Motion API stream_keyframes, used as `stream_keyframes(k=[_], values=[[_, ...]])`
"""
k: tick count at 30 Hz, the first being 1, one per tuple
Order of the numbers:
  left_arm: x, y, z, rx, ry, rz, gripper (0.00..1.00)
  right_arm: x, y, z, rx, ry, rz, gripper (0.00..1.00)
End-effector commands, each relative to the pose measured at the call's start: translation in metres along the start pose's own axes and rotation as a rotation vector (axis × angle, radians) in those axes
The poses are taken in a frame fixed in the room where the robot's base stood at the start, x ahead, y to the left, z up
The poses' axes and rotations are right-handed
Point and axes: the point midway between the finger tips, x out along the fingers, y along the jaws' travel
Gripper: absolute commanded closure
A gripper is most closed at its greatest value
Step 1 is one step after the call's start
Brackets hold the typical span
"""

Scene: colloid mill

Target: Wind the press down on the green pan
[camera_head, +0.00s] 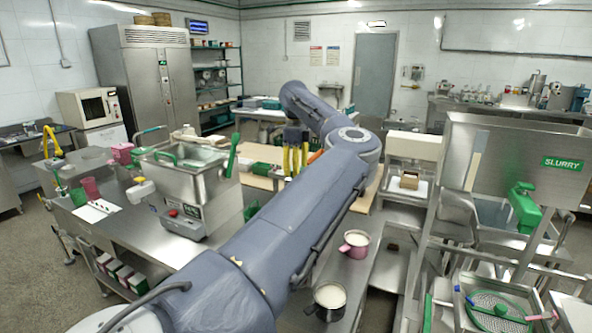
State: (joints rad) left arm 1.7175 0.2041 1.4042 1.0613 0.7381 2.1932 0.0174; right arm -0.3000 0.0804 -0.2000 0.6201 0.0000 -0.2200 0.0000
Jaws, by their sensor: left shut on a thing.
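My left gripper (295,170) points down over the work table in the middle, its yellow-marked fingers close together. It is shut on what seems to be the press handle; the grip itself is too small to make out. A short orange bar (315,156) shows just right of the fingers, partly behind my arm. A low green pan-like thing (264,168) lies on a pale board left of the fingers. The press body is not clearly visible, and my left arm hides much of the table there. My right gripper is not in view.
A steel machine with a green lever (232,155) stands left of my arm. A pink-handled pot (354,243) and a dark pot (330,298) stand on the bench at right. The steel hopper marked SLURRY (520,160) rises at far right. Floor is open at left.

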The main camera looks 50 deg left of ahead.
Motion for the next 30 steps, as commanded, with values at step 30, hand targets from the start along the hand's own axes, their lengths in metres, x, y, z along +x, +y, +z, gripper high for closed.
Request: stream_keyframes(k=[30], values=[[0.0005, 0.0002, 0.0000, 0.957, 0.002, 0.000, 0.84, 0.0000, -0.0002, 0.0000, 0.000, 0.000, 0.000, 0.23]])
